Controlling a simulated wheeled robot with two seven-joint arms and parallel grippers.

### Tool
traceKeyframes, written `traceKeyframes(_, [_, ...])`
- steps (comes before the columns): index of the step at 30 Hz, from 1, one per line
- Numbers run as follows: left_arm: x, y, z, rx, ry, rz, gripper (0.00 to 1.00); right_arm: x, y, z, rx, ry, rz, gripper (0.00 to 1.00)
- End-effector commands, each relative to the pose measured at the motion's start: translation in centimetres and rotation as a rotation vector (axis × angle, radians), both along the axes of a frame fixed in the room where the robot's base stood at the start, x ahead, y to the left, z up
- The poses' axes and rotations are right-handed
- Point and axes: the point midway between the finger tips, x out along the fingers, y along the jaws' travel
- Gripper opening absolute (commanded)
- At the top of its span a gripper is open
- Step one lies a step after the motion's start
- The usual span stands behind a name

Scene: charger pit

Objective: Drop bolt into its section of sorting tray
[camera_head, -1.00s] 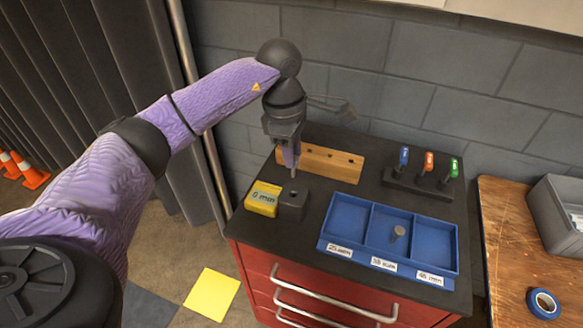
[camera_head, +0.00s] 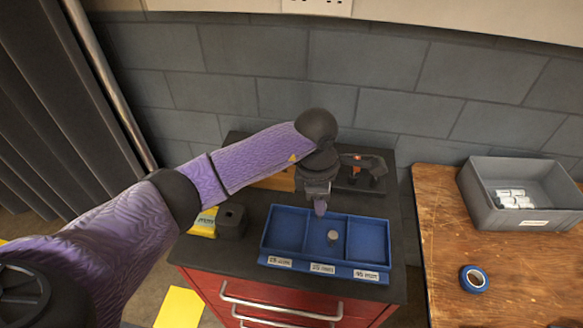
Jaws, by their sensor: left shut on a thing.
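The blue sorting tray (camera_head: 268,238) lies on the dark top of a red cabinet. It has three sections side by side, each with a white label on the front whose print is hard to read. A short grey bolt (camera_head: 333,236) is in the middle section. My left gripper (camera_head: 320,208) points down above the back of the tray, near the middle section. It is shut on a bolt, which its fingers almost wholly hide. My right gripper is not in view.
A black block (camera_head: 231,221) and a yellow box (camera_head: 205,222) stand left of the tray. A wooden block (camera_head: 275,181) and a tool rack (camera_head: 358,184) are behind, partly hidden by my arm. A wooden bench (camera_head: 440,210) at right holds a grey bin (camera_head: 480,210) and blue tape (camera_head: 474,279).

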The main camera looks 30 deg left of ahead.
Motion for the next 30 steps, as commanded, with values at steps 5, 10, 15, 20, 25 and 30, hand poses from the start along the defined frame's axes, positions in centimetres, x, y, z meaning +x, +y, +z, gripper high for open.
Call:
traceKeyframes(5, [-0.1,-0.5,-1.4,-0.002,0.000,0.002,0.00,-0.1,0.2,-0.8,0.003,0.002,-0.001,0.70])
traceKeyframes(10, [-0.2,-0.4,-4.1,-0.002,0.003,0.003,0.00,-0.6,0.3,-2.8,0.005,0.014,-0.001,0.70])
traceKeyframes(15, [-0.1,-0.4,-6.3,-0.002,0.002,0.002,0.00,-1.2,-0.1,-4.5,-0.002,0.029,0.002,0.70])
traceKeyframes(20, [-0.1,-0.4,-6.3,-0.002,-0.001,0.002,0.00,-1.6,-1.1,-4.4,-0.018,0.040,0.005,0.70])
traceKeyframes(25, [-0.1,-0.4,-6.2,-0.002,-0.001,0.002,0.44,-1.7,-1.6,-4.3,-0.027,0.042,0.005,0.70])
traceKeyframes(30, [-0.1,-0.4,-6.2,-0.002,-0.001,0.002,0.70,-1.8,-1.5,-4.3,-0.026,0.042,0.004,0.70])
